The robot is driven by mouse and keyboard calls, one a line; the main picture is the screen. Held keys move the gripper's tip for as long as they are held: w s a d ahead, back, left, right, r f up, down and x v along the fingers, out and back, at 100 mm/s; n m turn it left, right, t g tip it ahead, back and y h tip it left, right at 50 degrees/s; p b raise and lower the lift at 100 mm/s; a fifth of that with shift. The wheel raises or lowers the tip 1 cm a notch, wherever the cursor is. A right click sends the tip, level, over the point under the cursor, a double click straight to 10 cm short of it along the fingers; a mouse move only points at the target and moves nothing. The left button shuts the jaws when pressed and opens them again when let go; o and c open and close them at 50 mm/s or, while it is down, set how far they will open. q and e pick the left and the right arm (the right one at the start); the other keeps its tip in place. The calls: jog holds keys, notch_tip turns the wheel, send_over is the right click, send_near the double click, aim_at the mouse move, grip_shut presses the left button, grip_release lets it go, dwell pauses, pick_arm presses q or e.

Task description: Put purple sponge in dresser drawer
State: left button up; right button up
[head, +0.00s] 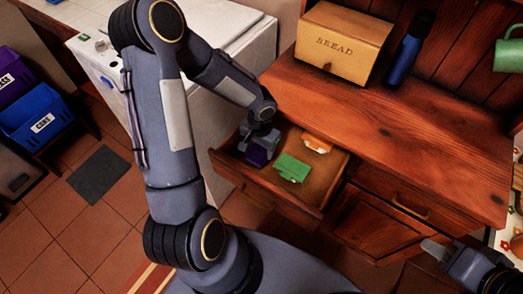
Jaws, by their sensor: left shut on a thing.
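The dresser drawer (325,180) is pulled open below the wooden dresser top. My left gripper (259,143) reaches down over the drawer's left end and is shut on the purple sponge (257,155). The sponge is at the left end of the drawer; I cannot tell whether it touches the drawer bottom. A green sponge (292,167) and an orange-and-white item (317,143) lie in the drawer to its right. My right gripper (435,250) is at the lower right, away from the drawer, and its fingers are too unclear to judge.
On the dresser top stand a bread box (342,42) and a blue bottle (408,50). A green mug (509,50) is at the upper right. A white appliance (230,70) stands left of the dresser. Blue and purple bins (40,118) are at the far left. Tiled floor is clear at lower left.

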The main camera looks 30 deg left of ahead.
aim_at(260, 150)
pick_arm(q)
jog(key=shift+f, duration=0.85)
jog(key=o, duration=0.9)
notch_tip(260, 150, up, 12)
jog(key=s+d+r+t+h, duration=0.1)
jog(key=s+r+t, duration=0.1)
jog(key=s+r, duration=0.2)
jog(key=s+d+r+n+t+h, duration=0.1)
jog(key=s+r, duration=0.4)
jog(key=s, duration=0.2)
jog(key=s+d+r+n+t+h, duration=0.1)
jog(key=s+d+r+t, duration=0.1)
jog(key=s+r, duration=0.2)
jog(key=shift+s+r+t+h+p, duration=0.15)
jog(key=shift+s+r+h+p, duration=0.05)
jog(key=shift+s, duration=0.3)
jog(key=shift+s+r+t+h+p, duration=0.15)
jog(key=shift+s+h+p, duration=0.05)
jog(key=shift+s, duration=0.25)
